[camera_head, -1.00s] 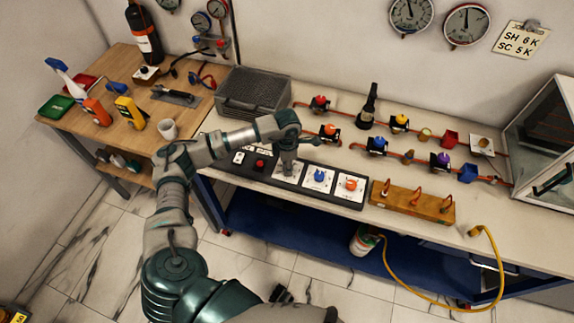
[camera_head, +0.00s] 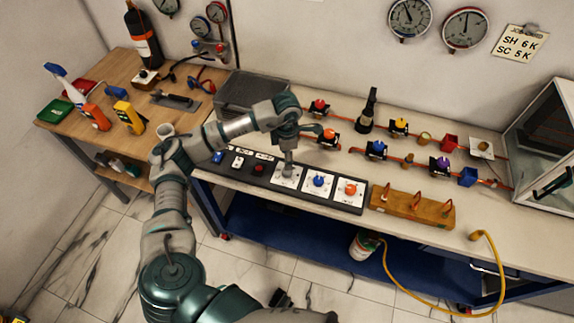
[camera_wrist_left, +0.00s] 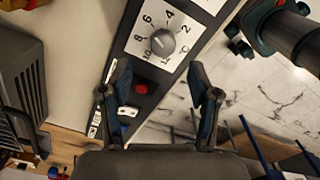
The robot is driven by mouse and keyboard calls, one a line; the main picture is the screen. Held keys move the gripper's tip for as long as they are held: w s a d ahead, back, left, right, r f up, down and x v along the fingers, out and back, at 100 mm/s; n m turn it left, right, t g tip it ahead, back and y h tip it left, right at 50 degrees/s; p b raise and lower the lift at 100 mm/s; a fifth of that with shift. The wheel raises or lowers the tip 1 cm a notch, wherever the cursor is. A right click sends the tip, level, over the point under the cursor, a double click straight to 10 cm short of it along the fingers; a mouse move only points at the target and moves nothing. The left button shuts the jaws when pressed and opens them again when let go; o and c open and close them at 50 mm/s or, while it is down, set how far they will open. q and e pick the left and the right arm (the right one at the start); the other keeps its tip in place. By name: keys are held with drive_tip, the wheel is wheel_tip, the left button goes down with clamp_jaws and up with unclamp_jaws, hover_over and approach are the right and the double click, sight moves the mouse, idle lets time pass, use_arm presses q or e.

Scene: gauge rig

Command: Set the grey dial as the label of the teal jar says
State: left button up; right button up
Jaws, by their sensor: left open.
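The grey dial (camera_wrist_left: 163,42) sits on a white plate with numbers around it and a °C mark, in the left wrist view. Its exact pointer direction is hard to tell. My left gripper (camera_wrist_left: 158,72) is open, with a finger to each side below the dial in that view, and not closed on it. In the head view my left gripper (camera_head: 287,168) hangs over the dial's white plate (camera_head: 284,181) and hides the dial. I cannot make out a teal jar or its label in these frames. My right gripper is not in view.
The black panel (camera_head: 224,168) also carries a blue dial (camera_head: 319,181), an orange dial (camera_head: 350,189) and a red button (camera_head: 259,168). A wooden block with hooks (camera_head: 412,206) stands right of it. A wall note (camera_head: 520,41) reads "SH 6 K, SC 5 K".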

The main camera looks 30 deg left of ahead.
use_arm(q)
wheel_tip(320, 180, up, 4)
drive_tip(key=shift+r, duration=0.2)
idle(0.5)
